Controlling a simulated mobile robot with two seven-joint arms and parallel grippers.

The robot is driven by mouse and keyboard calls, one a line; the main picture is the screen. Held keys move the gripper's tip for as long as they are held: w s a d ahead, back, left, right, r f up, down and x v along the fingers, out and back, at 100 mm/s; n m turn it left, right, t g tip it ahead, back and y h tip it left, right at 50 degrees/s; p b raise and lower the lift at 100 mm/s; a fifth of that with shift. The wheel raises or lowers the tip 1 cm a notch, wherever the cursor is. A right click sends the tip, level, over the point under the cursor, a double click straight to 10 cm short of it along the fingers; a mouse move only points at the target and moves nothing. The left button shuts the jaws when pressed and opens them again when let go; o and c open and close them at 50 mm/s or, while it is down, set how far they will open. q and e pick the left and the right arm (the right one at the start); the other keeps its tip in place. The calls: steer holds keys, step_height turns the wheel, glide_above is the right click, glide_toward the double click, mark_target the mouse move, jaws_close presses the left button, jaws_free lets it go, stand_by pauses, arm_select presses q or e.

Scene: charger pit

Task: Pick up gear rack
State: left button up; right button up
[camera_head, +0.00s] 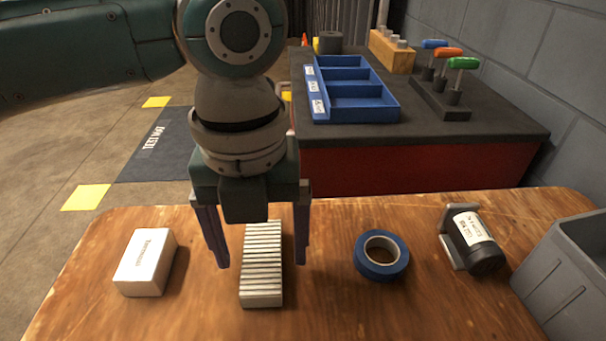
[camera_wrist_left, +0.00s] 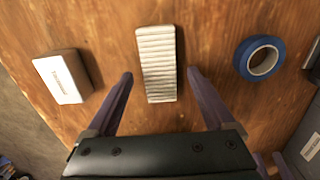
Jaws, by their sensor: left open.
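The gear rack (camera_head: 262,270) is a pale metal bar with a row of ridges, lying on the wooden table (camera_head: 330,315). It also shows in the left wrist view (camera_wrist_left: 158,64), lengthwise between the lines of the fingers. My left gripper (camera_head: 262,266) is open and points down over the rack. In the head view one finger is on each side of it. In the left wrist view the fingertips (camera_wrist_left: 161,74) are apart from the rack, with bare wood between.
A white box (camera_head: 146,263) lies left of the rack. A blue tape roll (camera_head: 368,266), a black motor (camera_head: 484,256) with a bracket and a grey bin (camera_head: 568,280) are to the right. Behind, a dark bench (camera_head: 410,146) holds a blue tray (camera_head: 352,117) and screwdrivers (camera_head: 452,80).

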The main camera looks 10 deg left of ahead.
arm_select(q)
steer(key=shift+f, duration=0.8)
jaws_close()
